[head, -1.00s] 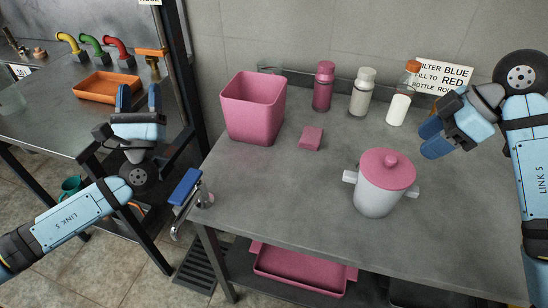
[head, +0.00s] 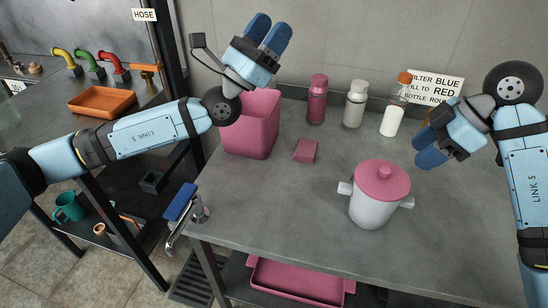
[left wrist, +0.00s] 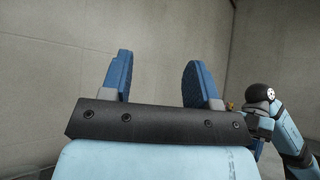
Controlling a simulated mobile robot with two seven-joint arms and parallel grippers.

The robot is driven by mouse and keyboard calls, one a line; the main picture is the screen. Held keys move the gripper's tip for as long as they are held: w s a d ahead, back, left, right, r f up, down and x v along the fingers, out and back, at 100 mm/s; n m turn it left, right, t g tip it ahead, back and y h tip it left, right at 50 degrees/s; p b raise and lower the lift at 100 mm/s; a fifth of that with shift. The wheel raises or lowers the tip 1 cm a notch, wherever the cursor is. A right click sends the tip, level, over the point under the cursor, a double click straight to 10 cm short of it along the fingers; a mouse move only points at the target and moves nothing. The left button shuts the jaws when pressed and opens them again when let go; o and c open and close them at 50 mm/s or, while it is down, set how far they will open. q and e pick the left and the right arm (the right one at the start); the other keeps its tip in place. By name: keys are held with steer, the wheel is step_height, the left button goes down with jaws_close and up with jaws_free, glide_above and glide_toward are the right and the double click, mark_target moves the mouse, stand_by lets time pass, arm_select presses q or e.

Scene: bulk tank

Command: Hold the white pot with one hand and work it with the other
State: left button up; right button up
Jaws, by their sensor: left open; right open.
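The white pot (head: 371,211) stands upright on the grey table in the head view, right of the middle. It has a pink lid (head: 383,180) with a round knob and a white handle on each side. My left gripper (head: 268,32) is raised in front of the wall above the pink bin, open and empty. It also shows in the left wrist view (left wrist: 160,78), with only wall between its fingers. My right gripper (head: 431,147) is open and empty above the table, up and to the right of the pot, touching nothing that I can see.
A pink bin (head: 249,142), a pink block (head: 306,150), a pink bottle (head: 317,99), a pale bottle (head: 354,104) and an orange-capped bottle (head: 392,121) stand behind the pot. The table's front left is clear.

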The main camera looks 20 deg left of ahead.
arm_select(q)
steer(key=s+d+f+m+g+h, duration=0.1)
steer(key=d+f+m+g+h, duration=0.15)
steer(key=f+m+g, duration=0.4)
steer(key=s+d+f+m+g+h, duration=0.1)
steer(key=d+f+m+g+h, duration=0.15)
steer(key=f+g, duration=0.65)
steer(key=s+a+f+g+y, duration=0.1)
steer(key=f+g, duration=0.1)
steer(key=f, duration=0.2)
steer(key=s+f+g+y, duration=0.1)
steer(key=f+y, duration=0.1)
steer(key=f, duration=0.3)
steer(key=s+a+f+g+y, duration=0.1)
steer(key=f+g, duration=0.1)
steer(key=f, duration=0.3)
steer(key=shift+a+m+g+y, duration=0.3)
steer(key=shift+m+g, duration=0.05)
steer(key=shift+m, duration=0.05)
steer(key=shift+d+f, duration=0.1)
steer(key=shift+f, duration=0.15)
steer(key=d, duration=1.3)
steer(key=shift+d, duration=0.2)
